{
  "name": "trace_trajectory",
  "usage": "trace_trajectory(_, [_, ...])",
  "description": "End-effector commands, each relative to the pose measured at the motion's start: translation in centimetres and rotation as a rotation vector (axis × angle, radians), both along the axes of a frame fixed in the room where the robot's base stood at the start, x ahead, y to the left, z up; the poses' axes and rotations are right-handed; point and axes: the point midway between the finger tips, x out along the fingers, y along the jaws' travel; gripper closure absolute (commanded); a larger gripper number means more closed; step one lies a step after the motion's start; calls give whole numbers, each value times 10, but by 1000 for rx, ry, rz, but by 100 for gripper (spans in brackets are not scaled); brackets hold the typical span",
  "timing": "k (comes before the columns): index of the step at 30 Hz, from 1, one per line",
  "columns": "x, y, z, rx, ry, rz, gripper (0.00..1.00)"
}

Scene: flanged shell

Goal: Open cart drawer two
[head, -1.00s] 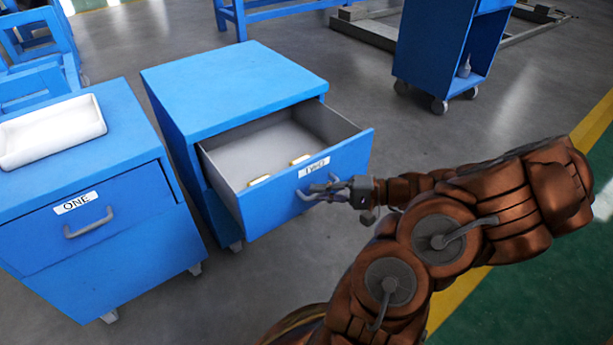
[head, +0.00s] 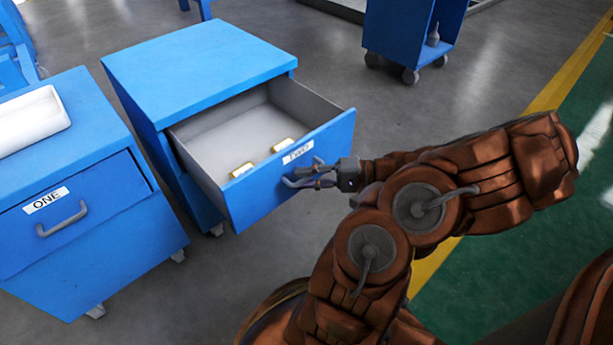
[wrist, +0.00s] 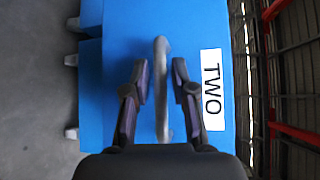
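Cart two (head: 205,60) is a blue cabinet with its top drawer (head: 245,200) pulled well out. The drawer front bears a label reading TWO (head: 297,153), which also shows sideways in the wrist view (wrist: 212,90). Two small yellow-and-white items (head: 242,170) (head: 283,145) lie inside the drawer. My gripper (head: 312,179) is at the drawer's grey handle. In the wrist view, the handle (wrist: 162,115) stands between the two fingers (wrist: 160,82). The fingers are apart, with narrow gaps showing on both sides of the handle.
Cart one (head: 90,230), with a closed top drawer and a white tray (head: 30,122) on top, stands close on the left. A blue wheeled shelf (head: 400,35) stands at the back.

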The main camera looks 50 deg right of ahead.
Motion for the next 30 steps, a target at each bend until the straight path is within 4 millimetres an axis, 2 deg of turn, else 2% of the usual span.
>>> trace_trajectory(3, [0, 0, 0, 0, 0, 0, 63])
trace_trajectory(14, [-4, -4, 1, -1, -1, -1, 63])
trace_trajectory(30, [-69, -60, 12, -2, 0, -3, 63])
